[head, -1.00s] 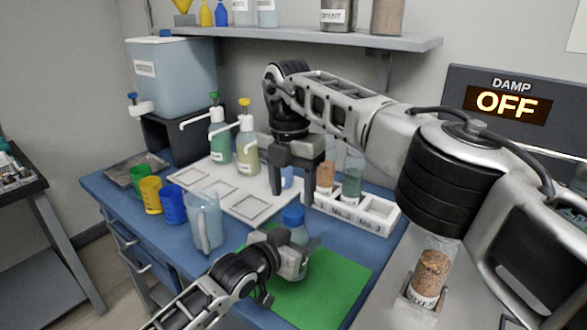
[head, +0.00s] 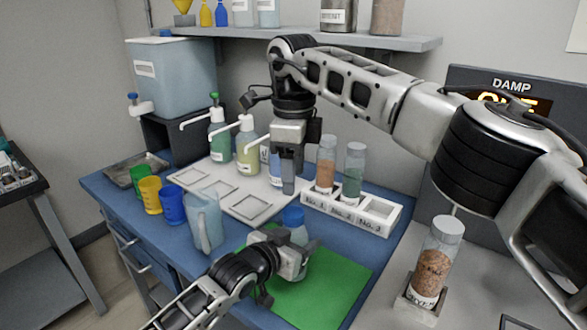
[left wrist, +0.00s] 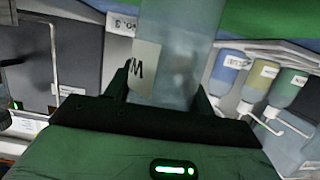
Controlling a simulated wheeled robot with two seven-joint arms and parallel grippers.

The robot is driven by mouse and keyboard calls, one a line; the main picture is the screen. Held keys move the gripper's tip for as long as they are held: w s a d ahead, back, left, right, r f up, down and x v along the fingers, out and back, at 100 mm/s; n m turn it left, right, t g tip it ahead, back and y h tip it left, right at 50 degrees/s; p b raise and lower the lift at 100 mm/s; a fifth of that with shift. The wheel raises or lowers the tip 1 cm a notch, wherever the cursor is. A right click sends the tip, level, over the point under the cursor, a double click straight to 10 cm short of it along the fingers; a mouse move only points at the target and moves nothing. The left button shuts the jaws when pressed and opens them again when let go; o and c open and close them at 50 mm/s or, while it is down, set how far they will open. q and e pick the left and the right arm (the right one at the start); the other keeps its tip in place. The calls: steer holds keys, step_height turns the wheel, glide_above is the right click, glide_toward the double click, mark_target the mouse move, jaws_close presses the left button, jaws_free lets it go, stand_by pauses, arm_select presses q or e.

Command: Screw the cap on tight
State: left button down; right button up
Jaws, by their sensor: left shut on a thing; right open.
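A clear bottle (head: 299,237) with pale blue contents stands at the green mat (head: 335,275). A blue cap (head: 293,216) sits on top of its neck; how tightly cannot be seen. My left gripper (head: 298,262) is shut around the bottle's body. In the left wrist view the bottle (left wrist: 182,50), with a white label, is between the two fingers (left wrist: 165,97); its cap is out of that view. My right gripper (head: 288,192) is open, pointing down above the cap in the head view, with a small gap between them. Its fingers overlap in this view.
A white rack (head: 350,213) with two filled vials stands behind to the right. Pump bottles (head: 247,150) stand on a white tray (head: 212,200). A pitcher (head: 205,222) and coloured cups (head: 172,205) are at left. A capped jar (head: 433,265) stands in a holder at right.

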mark_target(294, 212)
arm_select(q)
steer(key=shift+f, duration=0.15)
arm_select(e)
steer(key=shift+f, duration=0.1)
steer(key=shift+f, duration=3.95)
steer(key=c, duration=1.1)
steer(key=m, duration=0.5)
steer(key=o, duration=1.1)
steer(key=shift+r, duration=0.1)
